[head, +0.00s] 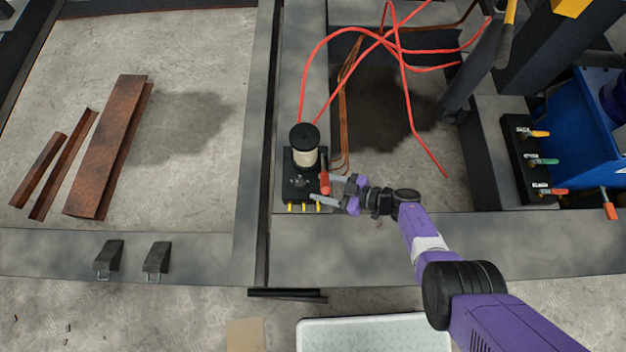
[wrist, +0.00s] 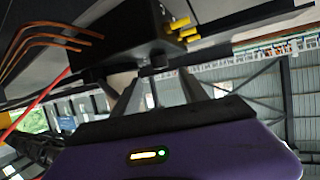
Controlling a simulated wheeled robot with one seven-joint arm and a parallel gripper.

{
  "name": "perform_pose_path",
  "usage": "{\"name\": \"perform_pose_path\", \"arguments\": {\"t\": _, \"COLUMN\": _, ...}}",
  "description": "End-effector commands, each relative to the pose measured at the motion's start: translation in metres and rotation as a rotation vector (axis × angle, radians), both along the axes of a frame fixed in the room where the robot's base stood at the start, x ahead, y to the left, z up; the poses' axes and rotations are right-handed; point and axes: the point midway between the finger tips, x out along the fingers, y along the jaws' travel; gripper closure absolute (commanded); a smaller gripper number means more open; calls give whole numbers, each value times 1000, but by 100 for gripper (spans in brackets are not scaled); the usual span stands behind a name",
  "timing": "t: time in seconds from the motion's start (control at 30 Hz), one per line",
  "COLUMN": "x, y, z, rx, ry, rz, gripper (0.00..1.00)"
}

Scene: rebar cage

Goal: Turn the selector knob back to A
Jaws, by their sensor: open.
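A black box (head: 290,188) with a tan, black-capped cylinder (head: 304,145) on its top stands on the grey steel beam. A red handle-like piece (head: 325,183) is at the box's right side. The selector knob is not clearly identifiable, and no letter A is legible. My gripper (head: 321,187) is open beside the box's right side, its two fingers above and below the red piece. In the wrist view, the box (wrist: 122,36) is just beyond my gripper (wrist: 155,88), and a small dark stub (wrist: 152,71) shows between the fingers. Contact cannot be told.
Yellow plugs (head: 303,207) stick out of the box's near side. Red hoses (head: 405,85) and copper pipes (head: 345,90) run behind it. A black valve block (head: 525,155) with coloured handles stands right. Rusty steel pieces (head: 108,145) lie left. The beam to the right of my gripper looks clear.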

Motion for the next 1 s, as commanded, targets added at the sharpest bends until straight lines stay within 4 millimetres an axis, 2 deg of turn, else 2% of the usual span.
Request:
{"name": "perform_pose_path", "arguments": {"t": 0.17, "x": -4, "y": -8, "z": 3, "rx": -1, "ry": 0, "rz": 0, "gripper": 49}}
{"name": "perform_pose_path", "arguments": {"t": 0.73, "x": -4, "y": -7, "z": 3, "rx": 0, "ry": 0, "rz": -1, "gripper": 49}}
{"name": "perform_pose_path", "arguments": {"t": 1.0, "x": -21, "y": 8, "z": 8, "rx": 36, "ry": -103, "rz": -123, "gripper": 49}}
